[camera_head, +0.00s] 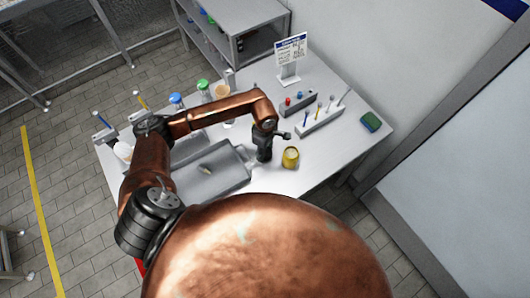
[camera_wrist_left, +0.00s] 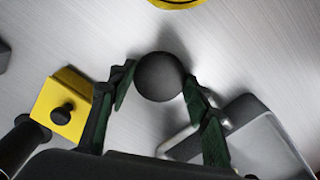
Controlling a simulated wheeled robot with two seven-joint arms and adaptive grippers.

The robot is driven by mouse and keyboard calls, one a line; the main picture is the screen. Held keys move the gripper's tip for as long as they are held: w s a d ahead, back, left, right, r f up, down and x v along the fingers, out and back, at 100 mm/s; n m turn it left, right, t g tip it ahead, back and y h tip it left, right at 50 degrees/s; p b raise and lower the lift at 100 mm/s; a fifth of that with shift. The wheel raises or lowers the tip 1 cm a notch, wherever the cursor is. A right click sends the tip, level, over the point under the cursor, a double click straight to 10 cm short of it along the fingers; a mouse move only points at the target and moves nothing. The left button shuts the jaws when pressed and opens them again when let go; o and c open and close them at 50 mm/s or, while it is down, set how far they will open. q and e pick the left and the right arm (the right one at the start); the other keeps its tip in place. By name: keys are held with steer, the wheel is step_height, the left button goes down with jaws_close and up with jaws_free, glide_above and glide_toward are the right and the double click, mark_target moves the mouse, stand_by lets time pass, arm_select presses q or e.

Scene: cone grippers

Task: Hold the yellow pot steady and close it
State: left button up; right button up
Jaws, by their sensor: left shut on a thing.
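The yellow pot (camera_head: 291,160) stands upright on the table, right of my left gripper (camera_head: 264,156) and apart from it. Its top looks open, with a pale inside. In the left wrist view only a curved yellow edge of the pot (camera_wrist_left: 178,2) shows at the top. There my left gripper (camera_wrist_left: 160,78) is shut on a dark round piece (camera_wrist_left: 158,77), with a green-padded finger on each side of it. I cannot tell whether this piece is the pot's lid. My right gripper is not in view.
A grey tray (camera_head: 202,185) lies left of the gripper on the table (camera_head: 330,143). Behind stand a rack (camera_head: 320,121), a sign (camera_head: 290,50) and capped bottles (camera_head: 204,90). A green-blue sponge (camera_head: 370,122) lies at the right. The wrist view shows a yellow block (camera_wrist_left: 58,98).

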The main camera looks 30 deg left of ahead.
arm_select(q)
steer(key=shift+r, duration=0.1)
steer(key=shift+r, duration=0.65)
steer(key=s+d+r+b, duration=0.1)
steer(key=s+d+r, duration=0.5)
steer(key=s+r, duration=0.5)
steer(key=shift+s+d+r, duration=0.25)
steer(key=shift+s+d, duration=0.15)
steer(key=shift+s, duration=0.25)
steer(key=w+a+r+m, duration=0.4)
steer(key=w+m, duration=0.4)
steer(key=m, duration=0.9)
steer(key=shift+a+r, duration=0.3)
steer(key=shift+a, duration=0.4)
